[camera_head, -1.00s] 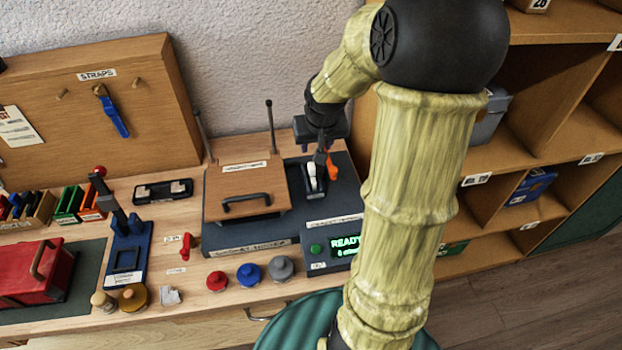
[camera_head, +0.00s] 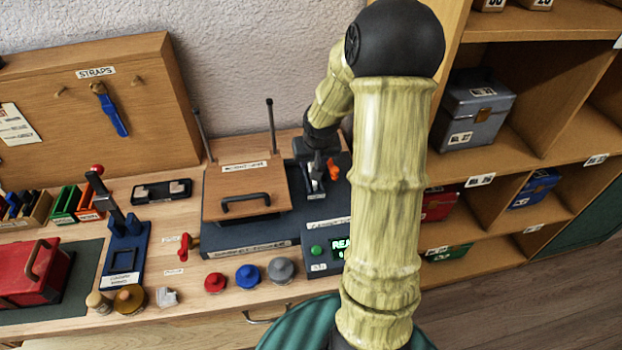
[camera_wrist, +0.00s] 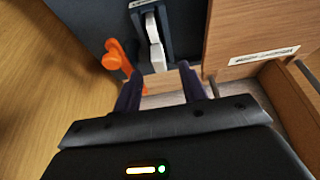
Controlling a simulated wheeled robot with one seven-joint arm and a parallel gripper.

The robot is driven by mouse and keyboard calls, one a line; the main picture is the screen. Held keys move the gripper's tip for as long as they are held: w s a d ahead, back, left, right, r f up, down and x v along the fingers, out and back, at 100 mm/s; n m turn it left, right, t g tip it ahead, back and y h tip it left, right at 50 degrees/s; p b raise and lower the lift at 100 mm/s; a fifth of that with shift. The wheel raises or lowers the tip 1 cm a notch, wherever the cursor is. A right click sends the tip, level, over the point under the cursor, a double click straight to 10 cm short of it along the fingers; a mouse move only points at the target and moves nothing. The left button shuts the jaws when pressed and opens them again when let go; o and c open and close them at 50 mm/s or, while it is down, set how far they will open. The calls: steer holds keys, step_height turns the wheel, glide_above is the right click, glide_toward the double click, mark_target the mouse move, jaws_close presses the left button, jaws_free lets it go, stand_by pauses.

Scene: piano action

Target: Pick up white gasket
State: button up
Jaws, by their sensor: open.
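No piece is clearly readable as the white gasket. A white piece (camera_wrist: 154,40) sits upright in a dark slotted holder (camera_wrist: 137,12) on the grey machine; whether it is the gasket I cannot tell. A small whitish piece (camera_head: 167,297) also lies on the bench front. My gripper (camera_wrist: 160,86) is open and empty, its two dark fingers spread just short of the white piece's near end. In the head view my gripper (camera_head: 316,172) is over the machine's right part and partly hides the slot. An orange lever (camera_wrist: 116,55) stands close to the left finger in the wrist view.
A wooden lid with a black handle (camera_head: 246,203) lies left of the slot. Red, blue and grey knobs (camera_head: 249,275) line the bench front. A blue press stand (camera_head: 124,255) stands further left. Shelves with boxes (camera_head: 475,108) are at the right.

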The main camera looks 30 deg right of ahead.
mark_target(313, 165)
steer(key=x, duration=0.4)
steer(key=shift+d+f, duration=0.15)
steer(key=shift+w+f, duration=0.25)
steer(key=shift+f, duration=0.15)
jaws_close()
